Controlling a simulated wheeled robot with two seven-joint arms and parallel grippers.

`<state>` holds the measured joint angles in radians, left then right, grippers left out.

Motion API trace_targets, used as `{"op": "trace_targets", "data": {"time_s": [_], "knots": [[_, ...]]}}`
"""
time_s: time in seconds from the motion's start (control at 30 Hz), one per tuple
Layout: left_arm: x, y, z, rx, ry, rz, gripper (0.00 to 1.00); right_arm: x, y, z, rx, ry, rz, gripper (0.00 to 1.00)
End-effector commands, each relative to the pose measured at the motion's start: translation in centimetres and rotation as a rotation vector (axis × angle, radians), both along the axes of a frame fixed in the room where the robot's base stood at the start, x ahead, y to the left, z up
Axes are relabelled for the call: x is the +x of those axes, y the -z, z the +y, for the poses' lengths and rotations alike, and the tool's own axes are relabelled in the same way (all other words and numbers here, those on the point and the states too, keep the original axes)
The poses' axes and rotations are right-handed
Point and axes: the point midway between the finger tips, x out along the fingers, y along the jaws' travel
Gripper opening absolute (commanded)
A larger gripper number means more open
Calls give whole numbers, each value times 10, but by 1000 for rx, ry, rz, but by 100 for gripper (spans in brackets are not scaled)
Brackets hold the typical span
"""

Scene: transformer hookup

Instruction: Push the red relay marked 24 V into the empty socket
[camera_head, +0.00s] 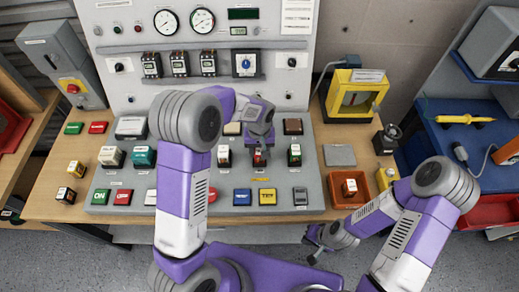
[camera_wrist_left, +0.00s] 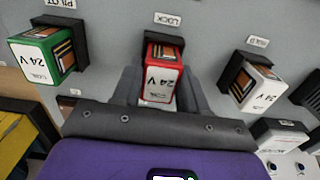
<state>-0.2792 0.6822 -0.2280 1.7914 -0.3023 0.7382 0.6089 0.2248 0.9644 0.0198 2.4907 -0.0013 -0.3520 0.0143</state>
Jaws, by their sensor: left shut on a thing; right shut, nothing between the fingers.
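My left gripper (camera_head: 260,150) reaches down over the grey sloped panel and is shut on the red relay (camera_head: 259,159). In the left wrist view the red relay (camera_wrist_left: 162,78) sits between the dark fingers, its white "24 V" face toward the camera. Its far end meets the black socket (camera_wrist_left: 166,38) labelled LOCK. I cannot tell how deep it sits. A green relay (camera_wrist_left: 38,57) stands in the socket labelled PILOT and a white relay (camera_wrist_left: 258,88) in the one labelled HOLD. My right gripper (camera_head: 325,240) is shut and empty, off the table's front edge.
An orange tray (camera_head: 338,201) with a relay in it stands to the right on the wooden table. A yellow-framed device (camera_head: 354,95) stands behind it. Coloured push-buttons line the panel's front edge, among them a blue one (camera_head: 242,197). The upright gauge board (camera_head: 128,58) rises behind the panel.

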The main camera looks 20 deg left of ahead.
Motion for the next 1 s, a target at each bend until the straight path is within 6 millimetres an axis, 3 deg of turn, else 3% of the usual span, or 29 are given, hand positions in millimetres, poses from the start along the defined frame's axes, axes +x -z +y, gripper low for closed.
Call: {"op": "trace_targets", "data": {"time_s": [0.27,0.3,0.47,0.77,1.0], "knots": [[0,4,0,0,0,0,12,0,3,0,0,0,0,0],[0,4,0,0,0,1,49,0,3,0,0,0,0,0],[0,4,0,0,0,0,72,0,3,0,0,0,0,0],[0,3,0,0,0,0,72,0,2,0,0,0,0,0],[0,-13,0,-1,0,-1,72,0,-10,0,0,0,0,0]]}}
